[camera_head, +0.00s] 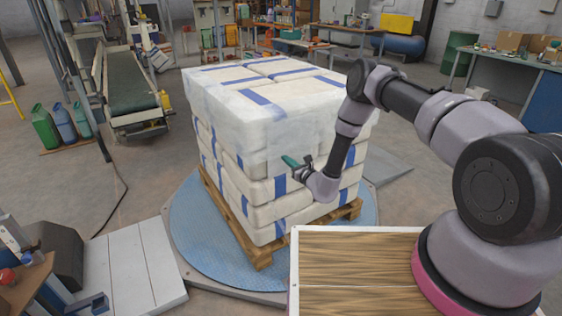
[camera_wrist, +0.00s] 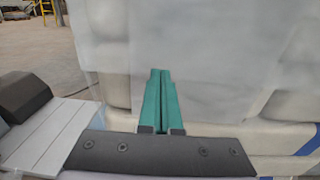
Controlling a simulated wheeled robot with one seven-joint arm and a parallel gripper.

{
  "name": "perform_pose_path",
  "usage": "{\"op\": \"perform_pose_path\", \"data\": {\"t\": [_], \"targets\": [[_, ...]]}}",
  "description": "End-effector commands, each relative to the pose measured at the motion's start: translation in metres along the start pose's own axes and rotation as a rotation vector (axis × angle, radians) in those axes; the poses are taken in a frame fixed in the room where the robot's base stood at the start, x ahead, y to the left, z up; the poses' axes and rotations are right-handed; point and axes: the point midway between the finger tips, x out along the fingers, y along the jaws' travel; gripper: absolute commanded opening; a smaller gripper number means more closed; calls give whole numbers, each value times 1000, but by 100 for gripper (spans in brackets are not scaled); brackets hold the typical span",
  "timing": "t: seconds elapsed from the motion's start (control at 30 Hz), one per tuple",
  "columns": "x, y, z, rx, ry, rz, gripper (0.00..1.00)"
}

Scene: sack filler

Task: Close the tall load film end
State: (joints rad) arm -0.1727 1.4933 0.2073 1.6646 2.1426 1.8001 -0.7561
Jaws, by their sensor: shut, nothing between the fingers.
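The tall load (camera_head: 232,117) is a stack of white sacks with blue stripes on a wooden pallet (camera_head: 236,233). Translucent whitish film (camera_head: 285,135) covers its upper part. In the wrist view the film (camera_wrist: 205,65) hangs as a pale sheet, with a lower edge over the sacks (camera_wrist: 260,140). I cannot tell for sure which edge is its loose end. My gripper (camera_head: 288,160) is at the load's near side, with green fingers. In the wrist view the fingers (camera_wrist: 161,73) are together, empty, in front of the film. I cannot tell whether they touch it.
The pallet stands on a round blue turntable (camera_head: 195,245) with a grey ramp (camera_head: 388,165) at the right. A conveyor (camera_head: 132,85) and several jugs (camera_head: 62,125) are at the left. A wooden-topped surface (camera_head: 340,270) lies in front. Open floor shows at left.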

Motion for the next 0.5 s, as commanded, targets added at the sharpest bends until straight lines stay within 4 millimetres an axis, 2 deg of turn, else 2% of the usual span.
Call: {"op": "perform_pose_path", "data": {"t": [0.5], "targets": [[-85, 5, -3, 2, 6, 1, 0]]}}
